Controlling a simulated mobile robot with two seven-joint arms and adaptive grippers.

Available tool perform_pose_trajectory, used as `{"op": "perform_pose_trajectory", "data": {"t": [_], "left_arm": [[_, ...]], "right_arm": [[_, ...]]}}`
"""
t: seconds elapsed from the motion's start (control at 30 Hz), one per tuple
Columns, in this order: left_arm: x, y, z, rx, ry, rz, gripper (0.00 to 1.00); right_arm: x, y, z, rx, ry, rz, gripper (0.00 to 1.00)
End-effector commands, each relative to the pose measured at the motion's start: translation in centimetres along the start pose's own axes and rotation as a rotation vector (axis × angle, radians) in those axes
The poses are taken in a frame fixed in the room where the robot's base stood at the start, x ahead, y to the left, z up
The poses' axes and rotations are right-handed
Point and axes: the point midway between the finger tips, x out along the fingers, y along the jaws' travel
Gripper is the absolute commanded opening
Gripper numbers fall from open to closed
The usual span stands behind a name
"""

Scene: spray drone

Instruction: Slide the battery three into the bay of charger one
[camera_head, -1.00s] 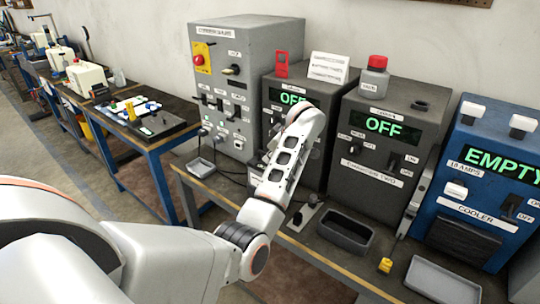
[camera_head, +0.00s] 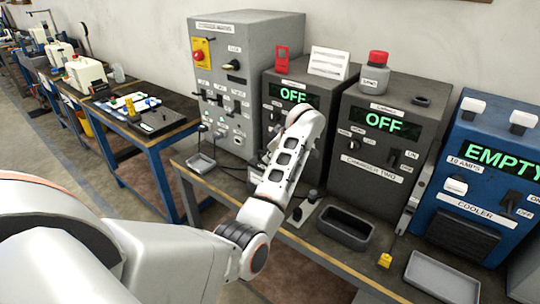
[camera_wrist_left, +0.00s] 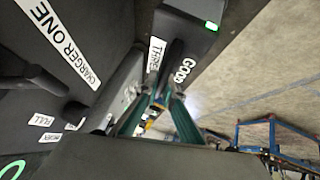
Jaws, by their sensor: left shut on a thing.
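Charger one (camera_head: 292,95) is the dark grey box left of charger two, with a green OFF display. Its label and dark face (camera_wrist_left: 70,45) fill the left of the left wrist view. Battery three (camera_wrist_left: 187,30) is a dark block with THREE and GOOD labels and a small green light. My left gripper (camera_wrist_left: 158,104) is shut on it, close beside charger one's face. Whether the battery touches the charger or is inside its bay cannot be told. In the head view my left arm's end covers the gripper, the battery and part of charger one. My right gripper is not in view.
Charger two (camera_head: 375,155) stands to the right, then the blue cooler (camera_head: 475,180) reading EMPTY. A tall grey cabinet (camera_head: 245,60) stands left of charger one.

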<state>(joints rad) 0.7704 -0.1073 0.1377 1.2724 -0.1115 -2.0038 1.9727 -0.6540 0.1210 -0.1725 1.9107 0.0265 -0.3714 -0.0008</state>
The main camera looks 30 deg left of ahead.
Motion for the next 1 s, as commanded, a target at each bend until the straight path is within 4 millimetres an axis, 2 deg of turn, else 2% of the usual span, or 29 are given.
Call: {"op": "perform_pose_trajectory", "data": {"t": [1.0], "left_arm": [[1.1, -0.2, 0.6, -0.005, 0.006, 0.006, 0.00]], "right_arm": [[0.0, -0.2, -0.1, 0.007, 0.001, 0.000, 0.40]]}}
